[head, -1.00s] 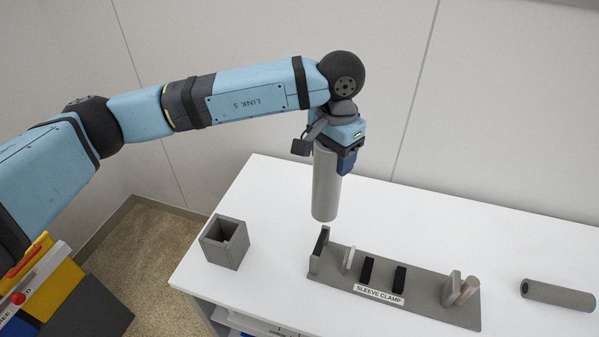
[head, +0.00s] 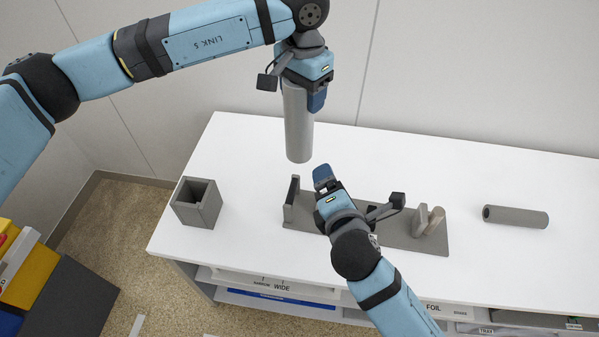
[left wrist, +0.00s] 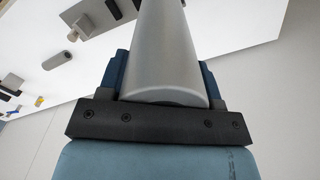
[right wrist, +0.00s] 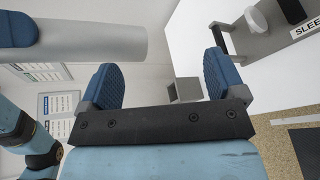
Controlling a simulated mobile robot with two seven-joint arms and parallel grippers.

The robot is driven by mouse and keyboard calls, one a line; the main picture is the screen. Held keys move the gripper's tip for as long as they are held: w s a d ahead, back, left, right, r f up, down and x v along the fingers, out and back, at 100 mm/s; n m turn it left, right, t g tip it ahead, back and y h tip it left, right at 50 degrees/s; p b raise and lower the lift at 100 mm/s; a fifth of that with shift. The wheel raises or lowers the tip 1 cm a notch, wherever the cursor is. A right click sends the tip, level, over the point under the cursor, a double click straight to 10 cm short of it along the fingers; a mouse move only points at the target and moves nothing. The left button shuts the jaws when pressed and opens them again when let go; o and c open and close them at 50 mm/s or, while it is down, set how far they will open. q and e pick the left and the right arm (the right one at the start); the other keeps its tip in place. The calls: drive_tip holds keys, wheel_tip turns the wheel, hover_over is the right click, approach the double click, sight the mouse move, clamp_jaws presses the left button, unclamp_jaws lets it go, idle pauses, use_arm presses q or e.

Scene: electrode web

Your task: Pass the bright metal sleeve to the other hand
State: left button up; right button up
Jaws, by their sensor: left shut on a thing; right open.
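The bright metal sleeve (head: 298,128) is a light grey cylinder hanging upright in my left gripper (head: 303,88), above the white table. In the left wrist view the sleeve (left wrist: 163,55) stands between the blue jaws, which are shut on it. My right gripper (head: 323,178) is below and slightly right of the sleeve's lower end, apart from it. In the right wrist view its jaws (right wrist: 165,85) are open with nothing between them, and the sleeve (right wrist: 90,42) shows at the upper left, beside the jaws.
The grey sleeve clamp stand (head: 300,222) lies under my right arm, partly hidden. A square grey open box (head: 200,215) stands at the table's left. A darker grey tube (head: 516,216) lies at the right. The white table (head: 250,150) is clear behind the stand.

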sight(297, 137)
drive_tip(key=s+a+r+n+t, duration=0.2)
drive_tip(key=a+r+n+t, duration=0.35)
drive_tip(key=n, duration=0.65)
drive_tip(key=shift+g, duration=0.95)
drive_tip(key=w+a, duration=0.1)
drive_tip(key=w, duration=0.7)
drive_tip(key=w+a, duration=0.1)
drive_tip(key=w, duration=0.3)
drive_tip(key=shift+w+a+r, duration=0.1)
drive_tip(key=shift+a+r, duration=0.2)
drive_tip(key=c, duration=1)
use_arm(q)
drive_tip(key=o, duration=1)
